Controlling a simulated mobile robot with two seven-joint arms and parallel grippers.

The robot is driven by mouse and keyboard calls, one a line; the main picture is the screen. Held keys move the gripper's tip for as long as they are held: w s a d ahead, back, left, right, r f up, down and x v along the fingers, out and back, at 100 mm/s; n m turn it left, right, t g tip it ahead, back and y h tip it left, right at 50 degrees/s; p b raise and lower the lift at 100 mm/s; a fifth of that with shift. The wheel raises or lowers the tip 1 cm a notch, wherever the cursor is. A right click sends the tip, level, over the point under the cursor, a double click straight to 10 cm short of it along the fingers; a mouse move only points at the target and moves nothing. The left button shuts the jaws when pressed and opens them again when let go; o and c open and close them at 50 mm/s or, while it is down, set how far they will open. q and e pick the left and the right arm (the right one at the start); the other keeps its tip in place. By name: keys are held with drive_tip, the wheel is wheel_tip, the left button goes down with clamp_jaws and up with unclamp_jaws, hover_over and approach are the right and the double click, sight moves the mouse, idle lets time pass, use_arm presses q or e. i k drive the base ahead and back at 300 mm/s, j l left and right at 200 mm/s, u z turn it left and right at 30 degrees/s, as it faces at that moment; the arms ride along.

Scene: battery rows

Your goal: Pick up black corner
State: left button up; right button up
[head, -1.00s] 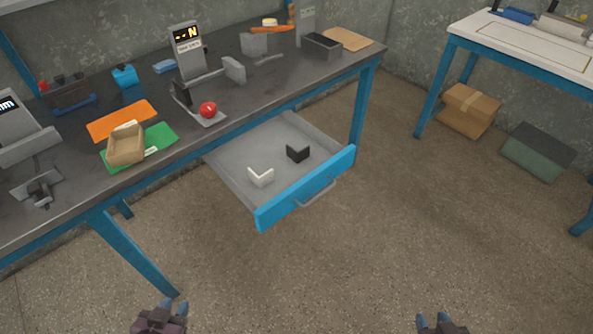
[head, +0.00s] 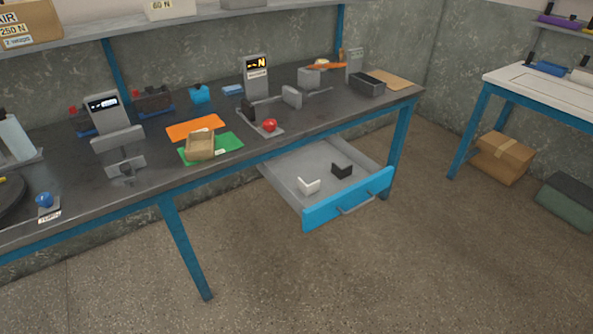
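The black corner (head: 342,171) is a small dark L-shaped piece. It lies on the floor of the open drawer (head: 328,155) under the workbench, in the head view right of centre. A white corner (head: 308,186) of like shape lies in the same drawer, to its left and nearer the drawer front. The two pieces are apart. Neither of my grippers shows in the head view now.
The drawer's blue front (head: 348,199) with its handle sticks out over open floor. The dark workbench top (head: 330,110) overhangs the drawer. A blue bench leg (head: 398,143) stands right of it, another (head: 186,245) to the left. The floor in front is clear.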

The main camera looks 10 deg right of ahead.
sight(340, 173)
drive_tip(key=u, duration=1.45)
drive_tip(key=l+u, duration=0.1)
drive_tip(key=u, duration=0.7)
drive_tip(key=l+u, duration=0.1)
drive_tip(key=u, duration=0.3)
drive_tip(key=k+l, duration=0.3)
drive_tip(key=l, duration=0.2)
drive_tip(key=k+l, duration=0.35)
drive_tip(key=l, duration=0.15)
drive_tip(key=k+l, duration=0.3)
drive_tip(key=l, duration=0.2)
drive_tip(key=k+l, duration=0.35)
drive_tip(key=l, duration=0.15)
drive_tip(key=k+l, duration=0.3)
drive_tip(key=l, duration=0.2)
drive_tip(key=k+l, duration=0.3)
drive_tip(key=l, duration=0.2)
drive_tip(key=k+l, duration=0.35)
drive_tip(key=l, duration=0.15)
drive_tip(key=k+l, duration=0.3)
drive_tip(key=l, duration=0.2)
